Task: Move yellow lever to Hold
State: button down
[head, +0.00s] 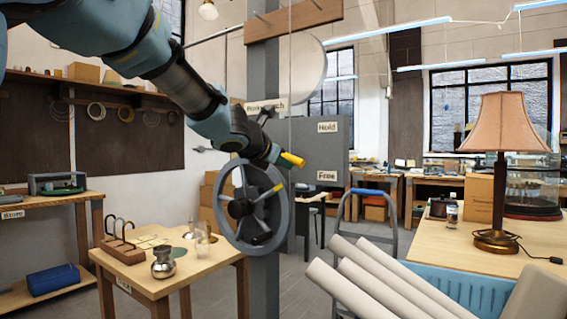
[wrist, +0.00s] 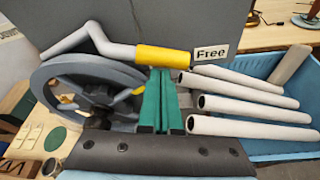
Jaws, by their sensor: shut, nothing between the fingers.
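The yellow lever is a bent grey rod with a yellow grip (wrist: 165,57). In the wrist view it stretches over the spoked grey wheel (wrist: 75,88), and its grip lies left of the "Free" label (wrist: 211,53). In the head view the yellow grip (head: 292,159) shows just right of my wrist, between the heights of the "Hold" label (head: 327,127) and the "Free" label (head: 327,176). My gripper (wrist: 160,76) is shut and empty. Its green fingertips appear just below the grip in the wrist view; I cannot tell whether they touch it. The head view does not show the fingertips clearly.
The grey panel (head: 325,152) stands behind the lever. Pale tubes (head: 365,285) stick out of a blue bin (head: 455,290) at the lower right. A small wooden table (head: 165,268) stands left of the wheel, and a lamp (head: 500,165) stands on the right bench.

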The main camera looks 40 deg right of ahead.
jog(key=shift+r+p, duration=0.25)
jog(key=shift+p, duration=0.05)
jog(key=shift+s+d+r+n+g+p, duration=0.1)
jog(key=shift+r+n+g+p, duration=0.2)
jog(key=shift+r+p, duration=0.75)
jog(key=shift+s+a+r+n+g+p, duration=0.15)
jog(key=shift+r+n+p, duration=0.3)
jog(key=shift+r+p, duration=0.6)
jog(key=shift+s+d+r+n+g+p, duration=0.15)
jog(key=shift+r+n+g+p, duration=0.15)
jog(key=shift+r+p, duration=0.7)
jog(key=shift+w+f+p, duration=0.1)
jog(key=shift+p, duration=0.25)
